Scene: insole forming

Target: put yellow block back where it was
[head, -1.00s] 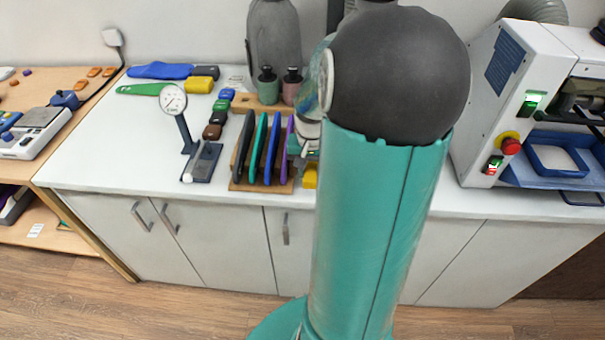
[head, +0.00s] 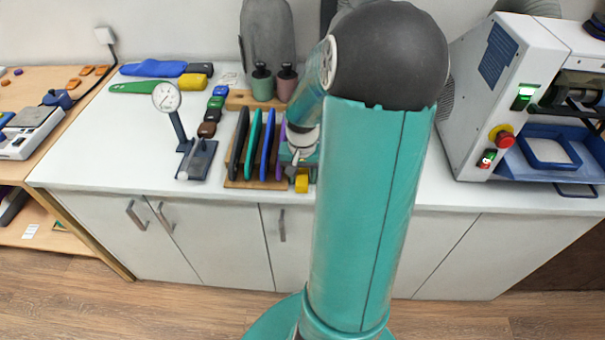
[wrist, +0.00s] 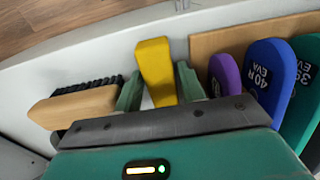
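The yellow block (head: 302,184) shows below my gripper in the head view, just right of the rack of coloured insoles. In the wrist view the yellow block (wrist: 155,72) stands between the two green fingers of my gripper (wrist: 160,80), which are shut on it near their tips. A thin pale gap shows lower down beside the left finger. The head view shows the wrist end of my gripper (head: 300,158) above the block and hides the block's upper part. I cannot tell whether the block touches the counter.
The insole rack (head: 232,183) is close beside the block; its purple insole (wrist: 224,74) is nearest. A wooden brush (wrist: 75,105) lies on the other side. A dial gauge stand (head: 197,160) is farther left. The white machine (head: 490,100) stands at the right. Bare counter (head: 110,165) lies left.

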